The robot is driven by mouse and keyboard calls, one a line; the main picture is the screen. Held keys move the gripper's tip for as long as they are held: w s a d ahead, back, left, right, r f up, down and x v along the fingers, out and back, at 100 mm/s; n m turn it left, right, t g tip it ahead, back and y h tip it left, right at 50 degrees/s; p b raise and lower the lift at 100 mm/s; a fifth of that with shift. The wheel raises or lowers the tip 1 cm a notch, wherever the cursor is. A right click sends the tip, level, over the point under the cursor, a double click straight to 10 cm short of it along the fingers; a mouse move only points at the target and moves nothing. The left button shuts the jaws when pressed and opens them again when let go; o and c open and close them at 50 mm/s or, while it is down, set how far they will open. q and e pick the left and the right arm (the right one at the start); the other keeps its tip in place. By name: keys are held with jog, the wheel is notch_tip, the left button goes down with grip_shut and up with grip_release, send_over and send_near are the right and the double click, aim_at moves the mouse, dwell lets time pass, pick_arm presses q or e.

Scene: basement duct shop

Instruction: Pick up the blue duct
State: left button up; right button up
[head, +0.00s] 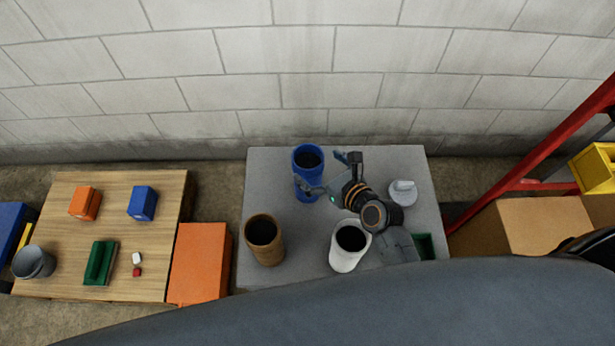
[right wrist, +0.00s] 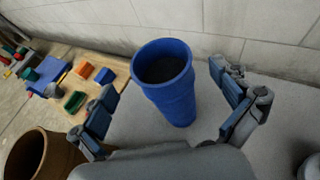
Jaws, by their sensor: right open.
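The blue duct (head: 308,160) is an upright open-topped tube near the back of the grey table (head: 410,163), close to the wall. My right gripper (head: 325,172) is open at its right side, with one finger in front of its lower part and one beyond to the right. In the right wrist view the blue duct (right wrist: 172,85) stands between the spread fingers of the right gripper (right wrist: 175,118), with visible gaps to both. My left gripper is not in view.
A brown duct (head: 264,243) and a white duct (head: 347,248) stand nearer me on the grey table. A grey-white fitting (head: 402,192) sits right of my arm. A wooden table (head: 118,212) with small boxes stands left. The block wall is close behind.

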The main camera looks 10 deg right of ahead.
aim_at(299, 151)
jog(key=x, duration=0.4)
jog(key=shift+w, duration=0.35)
jog(key=shift+w+a+f, duration=0.1)
jog(key=shift+a, duration=0.05)
jog(key=shift+c, duration=1.1)
jog(key=c, duration=1.7)
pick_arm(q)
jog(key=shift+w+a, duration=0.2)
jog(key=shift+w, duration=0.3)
